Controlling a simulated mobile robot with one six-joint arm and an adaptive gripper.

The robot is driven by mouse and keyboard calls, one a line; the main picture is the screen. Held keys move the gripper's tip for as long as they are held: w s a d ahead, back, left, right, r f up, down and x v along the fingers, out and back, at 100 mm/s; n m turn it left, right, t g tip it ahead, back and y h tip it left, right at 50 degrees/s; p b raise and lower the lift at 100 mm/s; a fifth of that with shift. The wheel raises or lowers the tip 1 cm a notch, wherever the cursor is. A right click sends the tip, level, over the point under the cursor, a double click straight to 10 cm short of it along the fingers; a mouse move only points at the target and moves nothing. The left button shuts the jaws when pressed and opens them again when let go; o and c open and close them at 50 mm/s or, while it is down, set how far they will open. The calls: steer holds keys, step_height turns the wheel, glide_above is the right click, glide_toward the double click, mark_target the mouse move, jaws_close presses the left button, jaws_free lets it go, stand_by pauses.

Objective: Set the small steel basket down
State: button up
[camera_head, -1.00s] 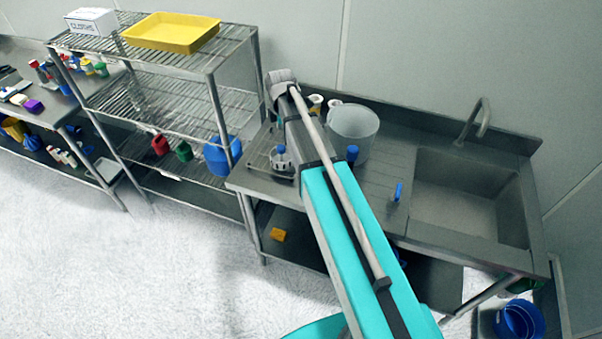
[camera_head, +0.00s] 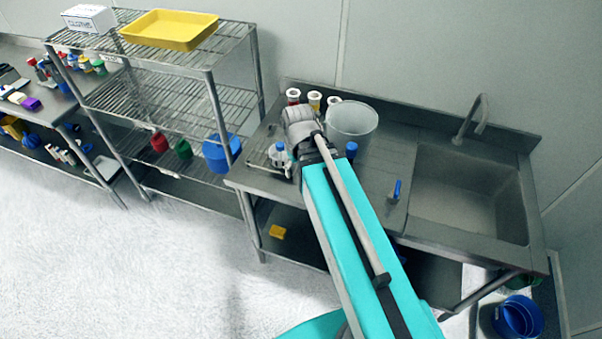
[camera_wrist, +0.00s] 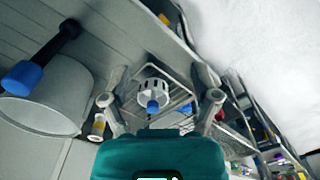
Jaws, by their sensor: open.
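The small steel basket, a wire frame (camera_head: 262,166), rests on the left end of the steel counter (camera_head: 370,190). A pale slotted cup with a blue knob (camera_head: 280,155) stands at it; I cannot tell whether it is fully inside. In the wrist view the basket's wires (camera_wrist: 182,98) and the slotted cup (camera_wrist: 151,92) show beyond my gripper (camera_wrist: 160,85). My gripper's fingers are spread on either side of them and hold nothing. Whether a finger touches the wires is unclear.
A large grey pot (camera_head: 352,122) stands right of my wrist, with small jars (camera_head: 314,98) behind. A blue-handled tool (camera_head: 352,150) is near the pot, and another blue item (camera_head: 395,190) lies by the sink (camera_head: 465,200). A wire shelf (camera_head: 165,100) stands left.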

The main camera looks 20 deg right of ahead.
steer(key=shift+s+m, duration=0.95)
steer(key=shift+m, duration=0.05)
stand_by(0.7)
